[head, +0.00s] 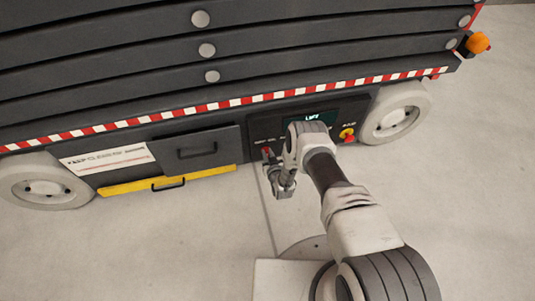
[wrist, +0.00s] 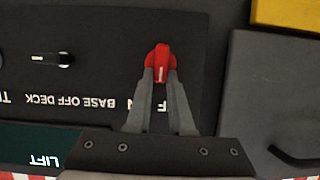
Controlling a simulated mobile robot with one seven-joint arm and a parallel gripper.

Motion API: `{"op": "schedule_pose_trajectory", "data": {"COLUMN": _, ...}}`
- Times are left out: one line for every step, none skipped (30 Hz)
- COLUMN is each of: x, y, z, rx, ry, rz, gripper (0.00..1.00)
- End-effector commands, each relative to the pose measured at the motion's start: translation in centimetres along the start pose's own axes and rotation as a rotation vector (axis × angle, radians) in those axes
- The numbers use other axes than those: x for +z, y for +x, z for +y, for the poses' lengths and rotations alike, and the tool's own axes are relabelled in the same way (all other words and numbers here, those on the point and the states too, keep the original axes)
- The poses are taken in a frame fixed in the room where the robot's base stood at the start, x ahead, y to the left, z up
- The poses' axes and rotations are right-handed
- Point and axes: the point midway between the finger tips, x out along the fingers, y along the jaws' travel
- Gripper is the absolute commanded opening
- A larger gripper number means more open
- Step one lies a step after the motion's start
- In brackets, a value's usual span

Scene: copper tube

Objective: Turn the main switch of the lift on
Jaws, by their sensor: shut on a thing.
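The lift's main switch is a red rotary knob (wrist: 161,60) on the dark control panel (wrist: 100,25), and it also shows as a small red spot in the head view (head: 266,151). In the wrist view its handle stands roughly vertical, with a white mark at its lower end. My gripper (wrist: 160,78) is shut on the knob, one finger on each side of the handle. The fingers hide most of the lettering beside the knob; only an "N" and an "F" show. In the head view my gripper (head: 270,168) is at the panel's left end, partly hidden by my arm.
A black selector (wrist: 52,59) labelled "BASE OFF DECK" sits beside the knob. A lit "LIFT" display (wrist: 40,150) and a red and yellow stop button (head: 347,133) are on the panel. The floor in front is clear.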

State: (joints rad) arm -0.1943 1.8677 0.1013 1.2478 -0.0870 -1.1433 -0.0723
Motion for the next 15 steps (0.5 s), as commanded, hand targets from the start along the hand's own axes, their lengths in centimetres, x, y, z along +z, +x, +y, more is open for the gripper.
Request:
{"op": "schedule_pose_trajectory", "data": {"x": -0.03, "y": 0.03, "z": 0.15, "rx": -0.004, "ry": 0.015, "rz": 0.0, "gripper": 0.0}}
{"op": "schedule_pose_trajectory", "data": {"x": -0.02, "y": 0.03, "z": 0.21, "rx": -0.008, "ry": 0.026, "rz": 0.0, "gripper": 0.0}}
{"op": "schedule_pose_trajectory", "data": {"x": -0.02, "y": 0.03, "z": 0.27, "rx": -0.015, "ry": 0.043, "rz": 0.0, "gripper": 0.0}}
{"op": "schedule_pose_trajectory", "data": {"x": -0.02, "y": 0.03, "z": 0.29, "rx": -0.022, "ry": 0.058, "rz": 0.001, "gripper": 0.0}}
{"op": "schedule_pose_trajectory", "data": {"x": -0.02, "y": 0.03, "z": 0.35, "rx": -0.028, "ry": 0.074, "rz": 0.001, "gripper": 0.0}}
{"op": "schedule_pose_trajectory", "data": {"x": -0.01, "y": 0.04, "z": 0.43, "rx": -0.038, "ry": 0.098, "rz": 0.001, "gripper": 0.0}}
{"op": "schedule_pose_trajectory", "data": {"x": 0.0, "y": 0.04, "z": 0.51, "rx": -0.045, "ry": 0.119, "rz": 0.001, "gripper": 0.0}}
{"op": "schedule_pose_trajectory", "data": {"x": 0.0, "y": 0.05, "z": 0.54, "rx": -0.055, "ry": 0.14, "rz": 0.001, "gripper": 0.0}}
{"op": "schedule_pose_trajectory", "data": {"x": 0.02, "y": 0.06, "z": 0.62, "rx": -0.067, "ry": 0.17, "rz": 0.001, "gripper": 0.0}}
{"op": "schedule_pose_trajectory", "data": {"x": 0.04, "y": 0.06, "z": 0.73, "rx": -0.076, "ry": 0.194, "rz": 0.001, "gripper": 0.0}}
{"op": "schedule_pose_trajectory", "data": {"x": 0.07, "y": 0.07, "z": 0.78, "rx": -0.086, "ry": 0.219, "rz": 0.001, "gripper": 0.0}}
{"op": "schedule_pose_trajectory", "data": {"x": 0.11, "y": 0.07, "z": 0.87, "rx": -0.1, "ry": 0.253, "rz": 0.001, "gripper": 0.0}}
{"op": "schedule_pose_trajectory", "data": {"x": 0.13, "y": 0.07, "z": 0.95, "rx": -0.111, "ry": 0.278, "rz": 0.001, "gripper": 0.0}}
{"op": "schedule_pose_trajectory", "data": {"x": 0.16, "y": 0.08, "z": 1.0, "rx": -0.122, "ry": 0.304, "rz": 0.0, "gripper": 0.0}}
{"op": "schedule_pose_trajectory", "data": {"x": 0.16, "y": 0.11, "z": 1.11, "rx": -0.136, "ry": 0.34, "rz": 0.001, "gripper": 0.0}}
